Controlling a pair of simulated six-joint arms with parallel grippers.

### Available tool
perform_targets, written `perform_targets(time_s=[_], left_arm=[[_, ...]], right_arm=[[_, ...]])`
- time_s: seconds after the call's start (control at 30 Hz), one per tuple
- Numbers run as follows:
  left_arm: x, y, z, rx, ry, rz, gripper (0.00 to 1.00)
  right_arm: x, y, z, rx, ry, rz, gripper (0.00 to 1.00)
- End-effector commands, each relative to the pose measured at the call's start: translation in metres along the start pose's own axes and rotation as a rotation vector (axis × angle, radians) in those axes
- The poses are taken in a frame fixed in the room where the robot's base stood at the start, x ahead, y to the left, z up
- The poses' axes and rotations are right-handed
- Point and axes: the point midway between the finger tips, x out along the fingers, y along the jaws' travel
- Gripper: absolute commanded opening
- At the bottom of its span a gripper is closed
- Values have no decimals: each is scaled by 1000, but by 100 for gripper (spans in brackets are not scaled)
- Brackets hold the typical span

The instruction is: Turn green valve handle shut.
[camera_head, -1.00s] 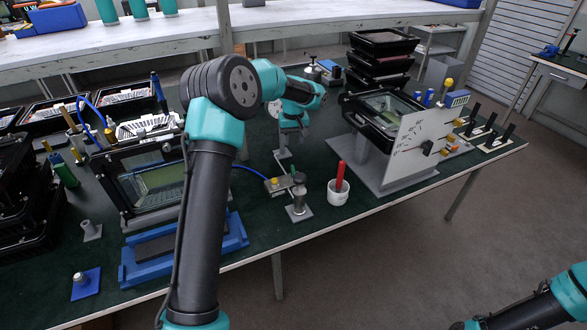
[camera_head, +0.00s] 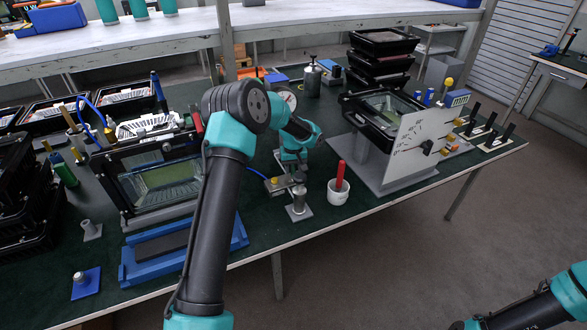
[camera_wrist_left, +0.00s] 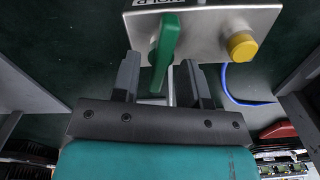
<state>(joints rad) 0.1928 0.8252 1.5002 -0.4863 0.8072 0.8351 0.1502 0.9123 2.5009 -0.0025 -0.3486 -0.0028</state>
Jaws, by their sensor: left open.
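The green valve handle (camera_wrist_left: 166,45) is a lever on a metal plate (camera_wrist_left: 212,25) in the left wrist view. Its free end points down the picture toward my left gripper. My left gripper (camera_wrist_left: 158,80) is open, one dark finger on each side of the handle's lower end. Small gaps seem to show; contact cannot be told. In the head view my left gripper (camera_head: 295,172) is over the metal plate (camera_head: 281,187) and hides most of the handle. My right arm shows at the bottom right, but its gripper is out of view.
A yellow knob (camera_wrist_left: 242,46) and blue hose (camera_wrist_left: 232,88) are on the plate's right. A grey post (camera_head: 299,204) and white cup (camera_head: 338,193) with a red-handled tool stand close by. A framed housing (camera_head: 160,188) is left; a white panel (camera_head: 415,145) is right.

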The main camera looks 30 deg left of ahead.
Motion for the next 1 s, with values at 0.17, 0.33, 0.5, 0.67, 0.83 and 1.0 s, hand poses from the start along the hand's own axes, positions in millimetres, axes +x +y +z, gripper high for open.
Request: perform_targets(time_s=[0.17,0.33,0.5,0.67,0.83,1.0], left_arm=[[0,0,0,0,0,0,40],[0,0,0,0,0,0,31],[0,0,0,0,1,0,15],[0,0,0,0,1,0,3],[0,0,0,8,1,0,3],[0,0,0,43,0,0,3]], right_arm=[[0,0,0,0,0,0,0],[0,0,0,0,0,0,0],[0,0,0,0,0,0,0],[0,0,0,0,0,0,0],[0,0,0,0,0,0,0],[0,0,0,0,0,0,0]])
